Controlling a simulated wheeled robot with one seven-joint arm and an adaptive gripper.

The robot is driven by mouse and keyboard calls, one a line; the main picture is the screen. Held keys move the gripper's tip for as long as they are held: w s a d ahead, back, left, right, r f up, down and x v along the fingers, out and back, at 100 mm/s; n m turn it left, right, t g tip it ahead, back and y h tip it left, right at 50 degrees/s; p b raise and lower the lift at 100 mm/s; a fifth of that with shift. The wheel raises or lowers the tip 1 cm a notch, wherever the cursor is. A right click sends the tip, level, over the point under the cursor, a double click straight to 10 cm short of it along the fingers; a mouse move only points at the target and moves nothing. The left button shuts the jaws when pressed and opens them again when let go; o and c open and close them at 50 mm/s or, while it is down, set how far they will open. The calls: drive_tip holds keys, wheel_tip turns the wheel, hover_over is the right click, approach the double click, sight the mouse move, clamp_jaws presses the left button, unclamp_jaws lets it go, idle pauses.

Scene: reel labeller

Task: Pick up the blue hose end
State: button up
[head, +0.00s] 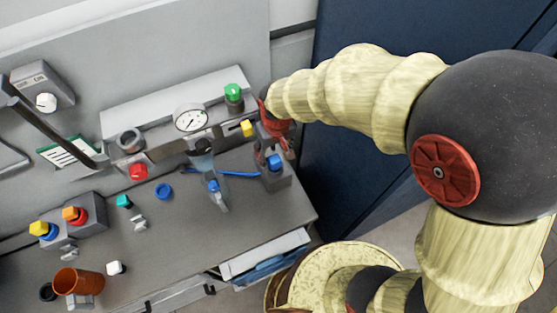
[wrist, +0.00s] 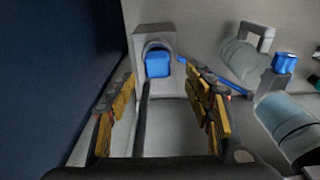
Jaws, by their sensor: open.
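The blue hose end (head: 274,161) sits in a grey holder block (head: 270,183) at the right end of the bench. In the wrist view the hose end (wrist: 158,65) shows as a blue piece in a notch of the holder (wrist: 153,36). A thin blue hose (head: 238,173) runs left from it. My gripper (head: 276,143) is close by, at the right side of the bench. In the wrist view my gripper (wrist: 163,88) is open, and the hose end appears between and beyond its two fingertips. Nothing is between the fingers. Contact cannot be told.
A clear nozzle-like part with a blue cap (head: 214,186) stands left of the holder. An orange cup (head: 78,282) is far left. A dark blue panel (head: 345,190) borders the right.

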sight(274, 159)
drive_tip(key=f, duration=0.4)
drive_tip(key=w+f, duration=0.1)
drive_tip(key=f, duration=0.1)
drive_tip(key=shift+f, duration=0.35)
drive_tip(key=shift+c, duration=0.8)
drive_tip(key=c, duration=1.1)
drive_tip(key=shift+c, duration=0.3)
